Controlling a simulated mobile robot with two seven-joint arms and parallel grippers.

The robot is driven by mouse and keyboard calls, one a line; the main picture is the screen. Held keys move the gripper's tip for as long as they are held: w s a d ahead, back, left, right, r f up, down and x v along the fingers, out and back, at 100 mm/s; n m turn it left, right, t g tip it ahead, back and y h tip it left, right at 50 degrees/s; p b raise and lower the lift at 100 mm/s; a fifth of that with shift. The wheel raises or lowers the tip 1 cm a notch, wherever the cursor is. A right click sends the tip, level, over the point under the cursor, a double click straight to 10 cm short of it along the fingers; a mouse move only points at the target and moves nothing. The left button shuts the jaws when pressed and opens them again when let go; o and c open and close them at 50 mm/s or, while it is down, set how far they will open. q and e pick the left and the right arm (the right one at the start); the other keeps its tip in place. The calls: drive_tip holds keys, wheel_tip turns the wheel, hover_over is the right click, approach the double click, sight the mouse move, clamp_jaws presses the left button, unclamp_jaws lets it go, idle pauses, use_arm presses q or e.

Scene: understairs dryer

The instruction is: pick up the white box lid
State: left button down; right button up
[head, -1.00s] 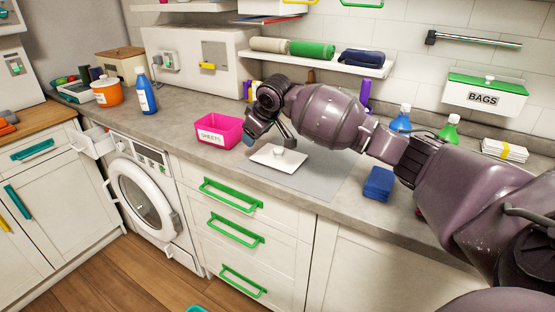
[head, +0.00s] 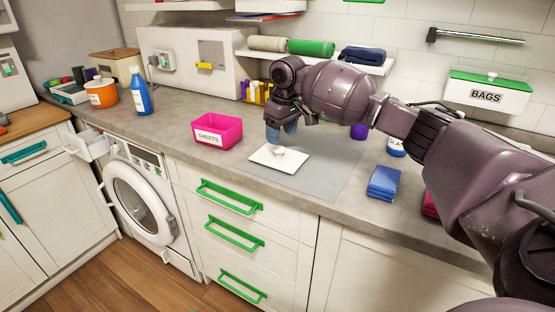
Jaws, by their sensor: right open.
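The white box lid (head: 290,161) lies flat on a grey mat (head: 327,178) on the counter. It has a small round knob on top. My right gripper (head: 281,137) hangs just above and behind the lid's knob, with its fingers pointing down. It is open, and nothing shows between its fingers. I cannot tell whether a finger touches the knob. My left gripper is not in view.
A pink SHEETS bin (head: 217,133) stands left of the lid, and folded blue cloths (head: 384,183) lie to the right. A shelf (head: 315,61) with rolled towels is behind my arm. The mat's front part is clear.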

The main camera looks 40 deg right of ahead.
sight(279, 148)
drive_tip(key=f, duration=0.1)
drive_tip(key=f+b, duration=0.1)
drive_tip(key=f, duration=0.3)
drive_tip(key=shift+w+a+f, duration=0.1)
drive_tip(key=shift+a, duration=0.2)
drive_tip(key=c, duration=0.9)
drive_tip(key=shift+r, duration=0.25)
drive_tip(key=shift+c, duration=0.2)
